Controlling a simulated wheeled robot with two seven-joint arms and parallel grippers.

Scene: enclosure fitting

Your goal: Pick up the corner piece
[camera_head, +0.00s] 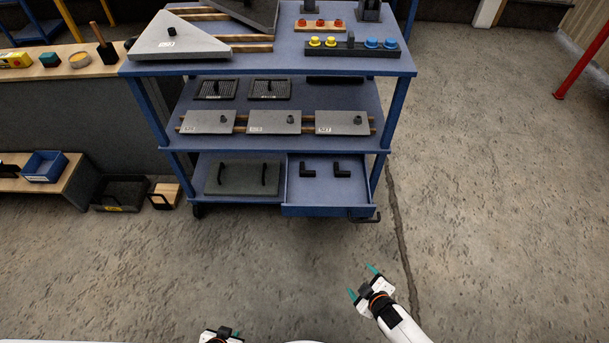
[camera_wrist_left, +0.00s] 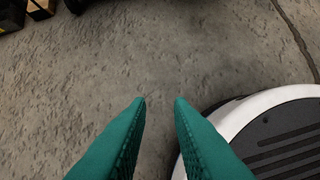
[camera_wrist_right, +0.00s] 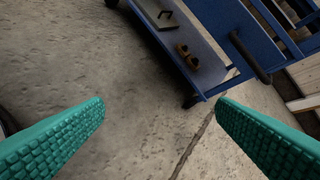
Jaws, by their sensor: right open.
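Two black L-shaped corner pieces, one on the left (camera_head: 308,170) and one on the right (camera_head: 342,169), lie apart in the pulled-out blue drawer (camera_head: 328,210) on the right of the cart's lowest level. My right gripper (camera_head: 362,279) is open and empty, in front of the cart and below and right of the drawer in the head view. Its spread green fingers (camera_wrist_right: 160,102) frame bare floor in the right wrist view. My left gripper (camera_wrist_left: 160,101) is partly open and empty over the floor beside my base; only a bit of it shows at the head view's bottom edge.
The blue cart (camera_head: 270,148) carries grey plates (camera_head: 275,122) on its middle shelf and a handled panel (camera_head: 242,178) beside the drawer. Bins (camera_head: 120,192) stand at left. The floor (camera_head: 480,200) at right is clear.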

